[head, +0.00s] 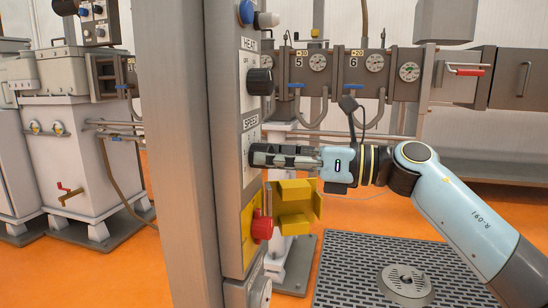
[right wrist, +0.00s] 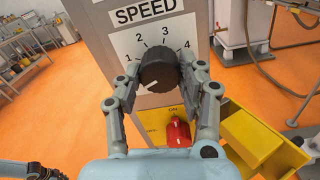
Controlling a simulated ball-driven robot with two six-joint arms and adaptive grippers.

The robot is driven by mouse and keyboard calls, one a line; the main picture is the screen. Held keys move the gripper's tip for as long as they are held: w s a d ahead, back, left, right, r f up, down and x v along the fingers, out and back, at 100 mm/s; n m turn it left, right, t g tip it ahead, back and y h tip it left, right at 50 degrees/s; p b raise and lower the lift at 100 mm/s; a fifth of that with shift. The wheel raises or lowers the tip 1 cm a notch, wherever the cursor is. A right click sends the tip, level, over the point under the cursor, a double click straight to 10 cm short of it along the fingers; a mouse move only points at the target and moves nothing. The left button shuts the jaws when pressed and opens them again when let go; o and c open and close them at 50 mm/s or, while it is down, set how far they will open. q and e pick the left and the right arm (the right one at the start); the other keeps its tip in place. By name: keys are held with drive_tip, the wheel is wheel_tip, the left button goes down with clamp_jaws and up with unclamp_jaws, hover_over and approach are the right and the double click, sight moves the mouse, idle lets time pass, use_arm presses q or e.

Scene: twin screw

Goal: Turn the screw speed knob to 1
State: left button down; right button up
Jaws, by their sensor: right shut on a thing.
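The black speed knob (right wrist: 158,70) sits on a white dial plate (right wrist: 133,40) under the SPEED label. The numbers 1 to 4 show around its upper side. Its white pointer mark points to the lower left, below the 1. My right gripper (right wrist: 158,80) is shut on the knob, one finger on each side. My left gripper does not show in the head view.
A black heat knob (head: 260,82) is above on the same panel (head: 226,140). Below the gripper are a red switch knob (head: 262,226), also in the wrist view (right wrist: 178,132), and an open yellow cover (head: 297,222) sticking out to the right, close under my right gripper.

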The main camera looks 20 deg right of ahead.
drive_tip(key=shift+r+m+p, duration=0.1)
drive_tip(key=shift+m+p, duration=4.4)
drive_tip(key=shift+p, duration=0.3)
drive_tip(key=o, duration=1.2)
drive_tip(key=v, duration=1.2)
